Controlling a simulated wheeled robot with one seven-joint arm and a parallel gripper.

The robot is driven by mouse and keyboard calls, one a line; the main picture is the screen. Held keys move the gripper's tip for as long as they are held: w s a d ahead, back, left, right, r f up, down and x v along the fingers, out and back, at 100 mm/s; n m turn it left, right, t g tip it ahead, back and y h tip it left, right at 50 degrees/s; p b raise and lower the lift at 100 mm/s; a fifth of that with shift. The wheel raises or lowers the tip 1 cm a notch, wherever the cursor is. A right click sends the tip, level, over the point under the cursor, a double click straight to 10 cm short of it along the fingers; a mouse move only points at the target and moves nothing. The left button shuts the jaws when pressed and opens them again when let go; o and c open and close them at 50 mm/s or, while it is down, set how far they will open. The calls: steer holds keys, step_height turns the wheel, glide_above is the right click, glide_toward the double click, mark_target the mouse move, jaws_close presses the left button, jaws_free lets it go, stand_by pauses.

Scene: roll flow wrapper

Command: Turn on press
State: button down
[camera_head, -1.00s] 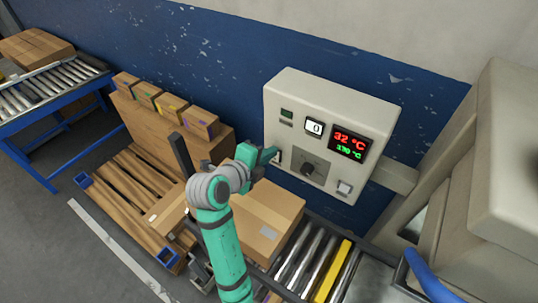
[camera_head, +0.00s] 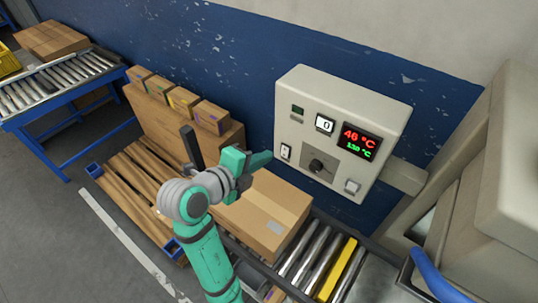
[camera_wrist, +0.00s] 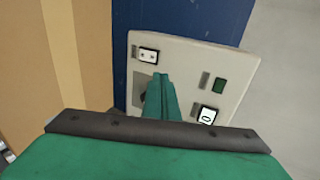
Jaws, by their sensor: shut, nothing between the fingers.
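The press's control panel (camera_head: 340,130) is a pale box on the blue wall. It has a white rocker switch (camera_head: 286,152), a black knob (camera_head: 317,166), a white button (camera_head: 352,187), a dark green indicator (camera_head: 297,111), a counter showing 0 (camera_head: 325,123) and a lit temperature display (camera_head: 359,142) with a red 46 °C. My gripper (camera_head: 264,159) is shut and empty, just left of the rocker switch and apart from it. In the wrist view, the closed fingers (camera_wrist: 162,80) cover part of the panel, and the rocker switch (camera_wrist: 148,55) shows beside their tips.
A large carton (camera_head: 262,215) stands below the panel by a roller conveyor (camera_head: 320,255). Several small boxes (camera_head: 182,101) sit on a bigger box at left. A pale machine housing (camera_head: 490,170) with a blue tube (camera_head: 432,278) stands at right.

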steer(key=shift+w+r+v, duration=0.15)
steer(key=shift+v, duration=0.9)
steer(key=shift+w+r+v, duration=0.15)
steer(key=shift+v, duration=0.9)
steer(key=shift+a, duration=0.15)
